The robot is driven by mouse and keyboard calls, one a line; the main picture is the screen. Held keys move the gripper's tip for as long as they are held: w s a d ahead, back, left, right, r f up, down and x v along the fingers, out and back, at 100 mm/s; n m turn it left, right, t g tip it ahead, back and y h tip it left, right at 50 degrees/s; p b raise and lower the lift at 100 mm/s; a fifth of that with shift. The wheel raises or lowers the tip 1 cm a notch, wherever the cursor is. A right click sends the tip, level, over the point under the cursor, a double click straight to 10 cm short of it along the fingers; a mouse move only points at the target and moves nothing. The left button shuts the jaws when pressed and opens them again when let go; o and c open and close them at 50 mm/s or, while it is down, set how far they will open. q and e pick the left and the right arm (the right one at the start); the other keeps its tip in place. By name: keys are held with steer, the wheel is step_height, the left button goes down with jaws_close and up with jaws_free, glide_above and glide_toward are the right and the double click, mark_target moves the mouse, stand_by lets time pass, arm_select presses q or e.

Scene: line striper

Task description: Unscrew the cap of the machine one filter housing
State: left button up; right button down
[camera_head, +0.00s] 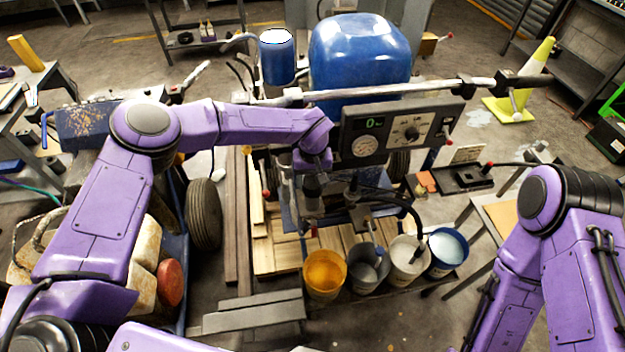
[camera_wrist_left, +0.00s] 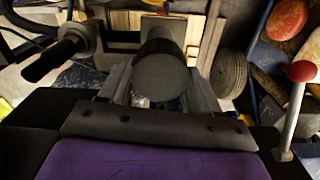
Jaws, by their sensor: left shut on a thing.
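The line striper machine has a blue tank (camera_head: 360,55) and a grey gauge panel (camera_head: 405,135). My left gripper (camera_head: 312,178) points down in front of the machine, left of the panel. In the left wrist view, its two fingers (camera_wrist_left: 160,88) are shut on the dark round cap (camera_wrist_left: 160,78) of the filter housing, one finger on each side. In the head view the dark housing (camera_head: 312,190) shows only partly under my gripper. Whether the cap has turned cannot be told. My right arm is at the right edge; its gripper is outside the frame.
Paint buckets, one orange (camera_head: 324,275) and one blue (camera_head: 447,250) among them, stand in front of the machine. A red-knobbed lever (camera_wrist_left: 300,95) rises close beside my left gripper. A long handlebar (camera_head: 400,91) crosses above the panel. A yellow-green cone (camera_head: 530,80) stands at right.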

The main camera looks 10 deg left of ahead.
arm_select(q)
steer(key=n, duration=0.3)
steer(key=shift+f+b, duration=0.1)
steer(key=shift+b, duration=0.3)
steer(key=shift+n, duration=0.6)
steer(key=n, duration=0.2)
steer(key=shift+d+n+b, duration=0.1)
steer(key=shift+n+b, duration=0.2)
steer(key=shift+b, duration=0.1)
steer(key=shift+s+d+n, duration=0.1)
steer(key=shift+s+n, duration=0.05)
steer(key=shift+n, duration=0.85)
